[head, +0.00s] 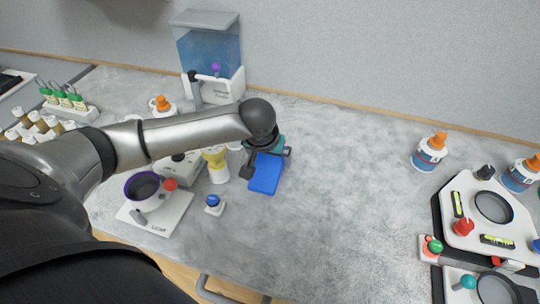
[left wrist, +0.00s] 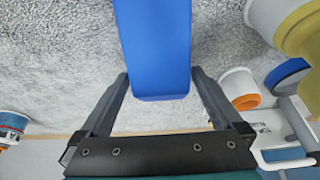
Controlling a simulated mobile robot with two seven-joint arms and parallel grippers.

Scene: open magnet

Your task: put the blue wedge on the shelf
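The blue wedge (head: 265,174) lies on the grey worktop in the middle of the head view. My left gripper (head: 268,158) is over its far end, with fingers apart. In the left wrist view the blue wedge (left wrist: 153,45) comes down from the top edge, and its near end lies between the two open fingers of my left gripper (left wrist: 160,75). A gap shows on each side, so neither finger appears to touch it. My right gripper is not in view. I cannot make out a shelf in either view.
A yellow-and-white container (head: 216,164) stands just left of the wedge. A blue-topped button (head: 212,204) and a white device with a purple-rimmed bowl (head: 146,187) are further left. A clear blue tank (head: 208,45) stands behind. The worktop right of the wedge is clear up to a bottle (head: 428,152).

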